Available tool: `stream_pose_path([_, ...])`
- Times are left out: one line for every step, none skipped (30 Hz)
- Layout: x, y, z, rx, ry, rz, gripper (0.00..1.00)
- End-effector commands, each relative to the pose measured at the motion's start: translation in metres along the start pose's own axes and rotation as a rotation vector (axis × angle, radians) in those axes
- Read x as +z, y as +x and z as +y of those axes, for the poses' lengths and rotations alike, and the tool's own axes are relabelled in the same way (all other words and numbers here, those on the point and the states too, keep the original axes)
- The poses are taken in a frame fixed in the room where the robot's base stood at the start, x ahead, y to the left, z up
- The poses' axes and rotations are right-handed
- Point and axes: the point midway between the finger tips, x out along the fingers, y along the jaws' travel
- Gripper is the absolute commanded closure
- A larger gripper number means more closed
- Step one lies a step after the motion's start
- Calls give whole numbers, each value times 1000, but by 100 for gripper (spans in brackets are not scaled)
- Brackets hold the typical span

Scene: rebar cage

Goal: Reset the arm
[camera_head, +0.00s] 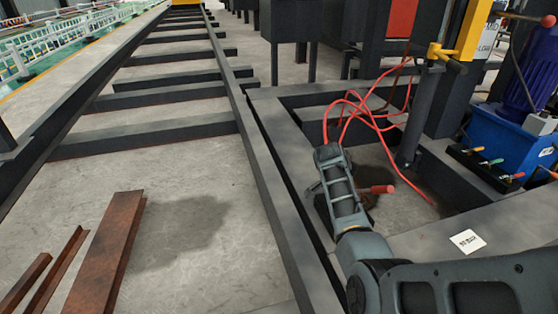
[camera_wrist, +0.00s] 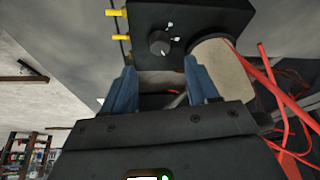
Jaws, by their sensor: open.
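My arm (camera_head: 420,270) reaches out from the lower right of the head view, over the dark steel frame. Its end is near the red hoses, and the gripper fingers are hard to make out there. In the wrist view my gripper (camera_wrist: 161,84) has two blue fingers spread apart with nothing held between them. A dark box with a round knob (camera_wrist: 160,43) and yellow fittings (camera_wrist: 118,13) lies just beyond the fingertips. A pale cylinder (camera_wrist: 225,75) is beside the right finger; I cannot tell whether they touch.
Red hoses (camera_head: 362,112) loop beside my arm's end, and a red-ended piece (camera_head: 378,189) lies near it. A blue machine (camera_head: 505,140) stands at right. Rusty steel bars (camera_head: 105,255) lie at lower left. Long dark rails (camera_head: 262,165) border open concrete floor (camera_head: 190,190).

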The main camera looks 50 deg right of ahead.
Motion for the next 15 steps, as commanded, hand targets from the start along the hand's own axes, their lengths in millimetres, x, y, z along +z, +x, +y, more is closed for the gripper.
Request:
stream_pose_path([0, 0, 0, 0, 0, 0, 41])
stream_pose_path([0, 0, 0, 0, 0, 0, 41])
stream_pose_path([0, 0, 0, 0, 0, 0, 41])
stream_pose_path([0, 0, 0, 0, 0, 0, 41])
stream_pose_path([0, 0, 0, 0, 0, 0, 41])
stream_pose_path([1, 1, 1, -2, -3, 2, 41])
stream_pose_path([2, 2, 2, -5, -9, 4, 41])
stream_pose_path([3, 4, 4, -11, -18, 9, 41])
stream_pose_path([6, 8, 7, -19, -35, 16, 41])
stream_pose_path([9, 11, 11, -30, -52, 24, 41])
stream_pose_path([12, 14, 15, -43, -73, 35, 41])
stream_pose_path([18, 20, 21, -65, -108, 50, 41])
stream_pose_path([23, 24, 26, -85, -138, 62, 41])
stream_pose_path([28, 27, 32, -106, -171, 77, 41])
stream_pose_path([36, 32, 40, -137, -219, 97, 41])
